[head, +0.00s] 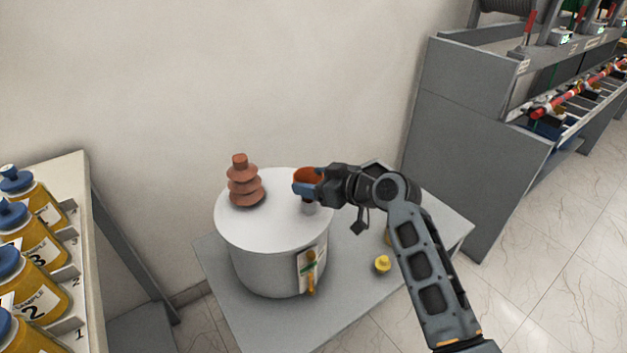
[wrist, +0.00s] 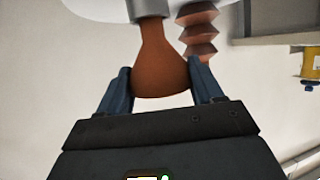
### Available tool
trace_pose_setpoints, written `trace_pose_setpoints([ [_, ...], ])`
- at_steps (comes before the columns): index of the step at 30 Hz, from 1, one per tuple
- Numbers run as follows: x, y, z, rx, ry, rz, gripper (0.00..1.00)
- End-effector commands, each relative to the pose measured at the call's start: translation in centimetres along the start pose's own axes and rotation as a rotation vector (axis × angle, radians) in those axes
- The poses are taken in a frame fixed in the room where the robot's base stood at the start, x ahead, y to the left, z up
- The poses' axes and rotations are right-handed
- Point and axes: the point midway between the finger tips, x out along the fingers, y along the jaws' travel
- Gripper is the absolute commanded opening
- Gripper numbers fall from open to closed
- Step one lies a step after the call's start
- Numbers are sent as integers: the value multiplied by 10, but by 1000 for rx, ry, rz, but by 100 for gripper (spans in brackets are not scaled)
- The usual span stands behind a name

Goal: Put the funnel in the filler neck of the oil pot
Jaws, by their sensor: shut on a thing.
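The oil pot (head: 270,240) is a grey-white drum on a low table, with a ribbed brown bushing (head: 245,184) on its lid. My gripper (head: 307,189) is over the right part of the lid and shut on the orange-brown funnel (head: 308,174). The funnel's wide mouth faces up. In the wrist view, the funnel (wrist: 160,62) sits between both fingers (wrist: 160,88), and its narrow end meets the grey filler neck (wrist: 148,9). The neck also shows just below the gripper in the head view (head: 309,209). How deep the spout sits in the neck is hidden.
The grey table (head: 335,320) also holds a small yellow cap-like thing (head: 382,264) right of the pot. A gauge with a yellow tube (head: 311,272) is on the pot's front. A rack of yellow bottles (head: 35,245) stands at left, and a grey bench (head: 470,150) at right.

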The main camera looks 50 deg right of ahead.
Motion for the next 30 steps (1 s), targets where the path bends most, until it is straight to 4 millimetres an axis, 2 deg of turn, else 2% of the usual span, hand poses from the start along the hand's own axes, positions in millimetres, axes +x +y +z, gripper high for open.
trace_pose_setpoints([
  [6, 2, 0, 4, 0, 0, 0, 37],
  [7, 1, 0, 3, 0, 0, 0, 68],
  [14, 1, 0, 2, 0, 0, 0, 90],
  [25, -2, 0, -2, 0, 0, 0, 91],
  [30, -29, 0, 1, 0, 0, 2, 91],
])
